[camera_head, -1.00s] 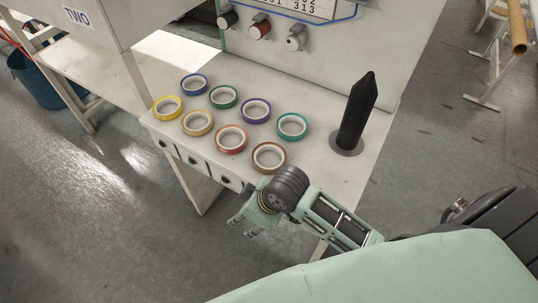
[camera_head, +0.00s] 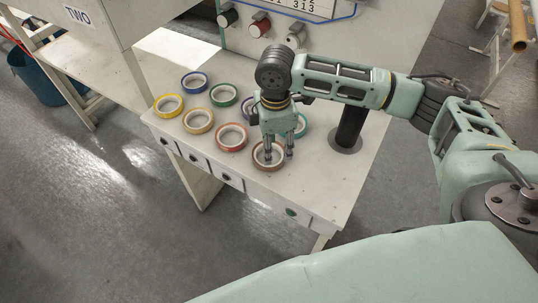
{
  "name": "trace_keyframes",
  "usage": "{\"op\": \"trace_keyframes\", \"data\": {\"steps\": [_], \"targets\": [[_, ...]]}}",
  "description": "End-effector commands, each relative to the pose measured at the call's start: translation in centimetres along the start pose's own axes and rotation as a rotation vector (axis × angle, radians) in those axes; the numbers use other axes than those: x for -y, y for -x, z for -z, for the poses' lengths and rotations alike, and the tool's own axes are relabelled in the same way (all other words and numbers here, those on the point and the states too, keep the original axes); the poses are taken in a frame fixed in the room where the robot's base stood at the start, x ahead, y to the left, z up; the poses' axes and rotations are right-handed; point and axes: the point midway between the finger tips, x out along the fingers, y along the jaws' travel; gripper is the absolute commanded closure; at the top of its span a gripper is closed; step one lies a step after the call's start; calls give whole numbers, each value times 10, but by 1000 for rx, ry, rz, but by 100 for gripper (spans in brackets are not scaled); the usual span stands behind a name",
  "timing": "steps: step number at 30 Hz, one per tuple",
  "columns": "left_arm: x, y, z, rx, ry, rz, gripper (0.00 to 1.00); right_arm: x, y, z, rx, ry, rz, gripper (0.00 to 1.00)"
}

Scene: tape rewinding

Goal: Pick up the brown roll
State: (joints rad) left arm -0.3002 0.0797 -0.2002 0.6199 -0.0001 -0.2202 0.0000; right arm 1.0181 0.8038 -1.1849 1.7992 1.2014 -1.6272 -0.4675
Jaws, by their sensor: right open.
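The brown roll (camera_head: 257,162) lies flat near the front edge of the table, the closest roll to that edge. My right gripper (camera_head: 279,157) points down at it with its fingers apart. One fingertip appears over the roll's hole and the other beside its right rim. I cannot tell whether the fingers touch the roll or the table. The gripper covers part of the roll's far side. My left gripper is not in view.
A red-orange roll (camera_head: 232,148) lies just left of the brown one. A teal roll (camera_head: 302,126) and a purple roll (camera_head: 244,109) are partly hidden behind my gripper. A black upright post (camera_head: 350,128) stands to the right, behind my forearm. The front right tabletop is clear.

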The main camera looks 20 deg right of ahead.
Motion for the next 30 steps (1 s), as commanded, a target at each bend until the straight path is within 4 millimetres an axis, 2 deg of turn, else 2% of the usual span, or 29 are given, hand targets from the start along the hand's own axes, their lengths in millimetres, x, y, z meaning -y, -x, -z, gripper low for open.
{"op": "trace_keyframes", "data": {"steps": [11,15,23,30], "targets": [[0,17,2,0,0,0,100,2,-48,7,0,2,1,57],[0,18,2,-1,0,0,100,1,-65,6,0,1,-1,57],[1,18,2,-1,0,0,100,1,-69,6,-1,1,-3,57],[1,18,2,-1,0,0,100,1,-69,7,-2,1,-3,76]]}}
